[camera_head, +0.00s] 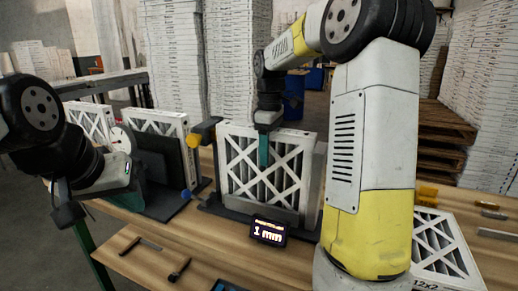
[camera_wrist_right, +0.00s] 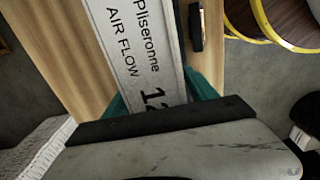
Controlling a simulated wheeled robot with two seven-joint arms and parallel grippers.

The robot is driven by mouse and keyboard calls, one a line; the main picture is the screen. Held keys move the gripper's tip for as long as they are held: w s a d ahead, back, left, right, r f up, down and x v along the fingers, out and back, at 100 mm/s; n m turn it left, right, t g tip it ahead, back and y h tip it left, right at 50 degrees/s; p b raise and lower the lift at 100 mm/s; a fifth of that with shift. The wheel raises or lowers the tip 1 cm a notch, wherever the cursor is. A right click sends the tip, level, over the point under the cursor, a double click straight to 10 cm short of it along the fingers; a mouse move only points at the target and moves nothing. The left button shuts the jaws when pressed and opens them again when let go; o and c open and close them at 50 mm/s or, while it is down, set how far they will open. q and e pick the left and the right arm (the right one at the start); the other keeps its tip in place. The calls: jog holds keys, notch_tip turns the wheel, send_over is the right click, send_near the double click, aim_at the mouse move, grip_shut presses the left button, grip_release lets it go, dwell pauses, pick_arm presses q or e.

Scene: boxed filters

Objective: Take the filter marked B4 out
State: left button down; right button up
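A white pleated filter (camera_head: 262,182) with a cross-braced face stands upright in a dark holder on the bench. No B4 mark is readable on it. My right gripper (camera_head: 264,150) reaches down onto its top edge, with one teal finger against the face. In the right wrist view the fingers (camera_wrist_right: 158,98) lie close on both sides of a filter edge (camera_wrist_right: 140,45) printed "Pliseronne AIR FLOW". The gripper appears shut on it. My left gripper (camera_head: 98,192) is at the left end of the bench, away from this filter. Its teal fingers appear spread and empty.
A small display (camera_head: 268,231) reads "1 mm". Another filter (camera_head: 440,245) lies flat at right. Tools (camera_head: 178,270) lie on the front of the bench (camera_head: 205,250).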

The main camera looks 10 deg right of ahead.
grip_shut()
jog(key=shift+w+a+r, duration=0.1)
jog(key=shift+w+a, duration=0.1)
jog(key=shift+a, duration=0.05)
dwell(0.6)
jog(key=shift+c, duration=1.5)
grip_release()
jog(key=shift+r, duration=3.45)
